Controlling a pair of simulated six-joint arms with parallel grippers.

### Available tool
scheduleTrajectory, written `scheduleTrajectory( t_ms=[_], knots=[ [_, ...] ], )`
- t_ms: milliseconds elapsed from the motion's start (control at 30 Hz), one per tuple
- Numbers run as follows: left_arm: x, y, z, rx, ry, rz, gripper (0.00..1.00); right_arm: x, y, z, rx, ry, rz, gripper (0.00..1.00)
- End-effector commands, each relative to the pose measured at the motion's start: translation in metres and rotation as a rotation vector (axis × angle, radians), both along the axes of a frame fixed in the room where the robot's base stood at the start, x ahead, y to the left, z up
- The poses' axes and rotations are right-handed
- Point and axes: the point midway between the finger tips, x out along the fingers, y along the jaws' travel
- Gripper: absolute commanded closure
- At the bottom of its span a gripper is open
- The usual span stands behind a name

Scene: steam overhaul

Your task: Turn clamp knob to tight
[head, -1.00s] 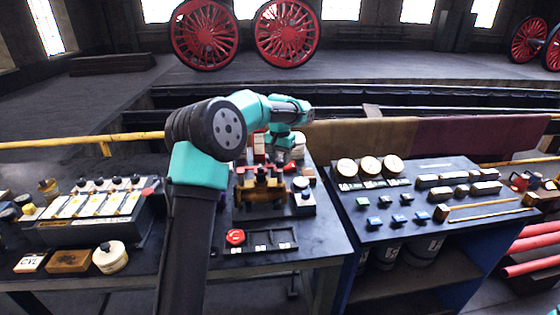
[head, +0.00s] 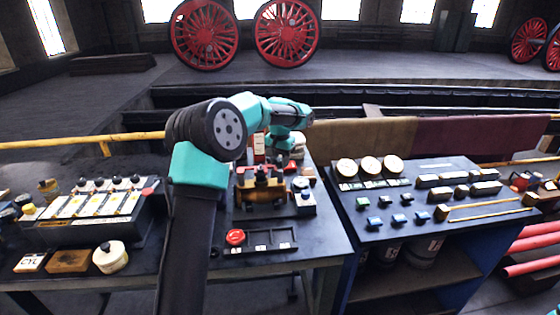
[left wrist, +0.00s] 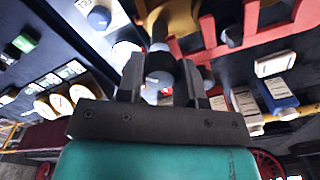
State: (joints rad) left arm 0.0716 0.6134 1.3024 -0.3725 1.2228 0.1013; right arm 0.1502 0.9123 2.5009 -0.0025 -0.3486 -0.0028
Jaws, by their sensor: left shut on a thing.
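The brass valve body (head: 260,191) sits in a red clamp frame on the left bench, with a dark knob (head: 261,171) on its top. My left gripper (head: 281,157) is at the far side of this fixture, and its fingertips are mostly hidden in the head view. In the left wrist view my left gripper (left wrist: 161,80) is shut on a dark round knob (left wrist: 160,62) with a grey face, taken as the clamp knob. The red frame (left wrist: 225,40) and the brass body (left wrist: 176,17) are just beyond the fingers. My right gripper is out of view.
A red button (head: 235,237) and a black slotted tray (head: 262,248) are at the bench front. The right bench holds three round gauges (head: 369,167) and several small blocks.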

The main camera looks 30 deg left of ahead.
Motion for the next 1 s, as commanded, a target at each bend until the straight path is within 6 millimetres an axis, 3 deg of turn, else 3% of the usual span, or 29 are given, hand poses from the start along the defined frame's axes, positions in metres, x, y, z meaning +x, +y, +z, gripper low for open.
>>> scheduleTrajectory(
  t_ms=[367, 1000],
  knots=[
    [0.0004, 0.0002, 0.0004, 0.0, 0.0, -0.141, 0.9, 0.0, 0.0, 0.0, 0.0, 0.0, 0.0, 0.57],
    [0.0007, 0.0003, 0.0007, 0.001, -0.002, -0.659, 0.9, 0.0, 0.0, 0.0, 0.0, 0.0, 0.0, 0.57]
  ],
)
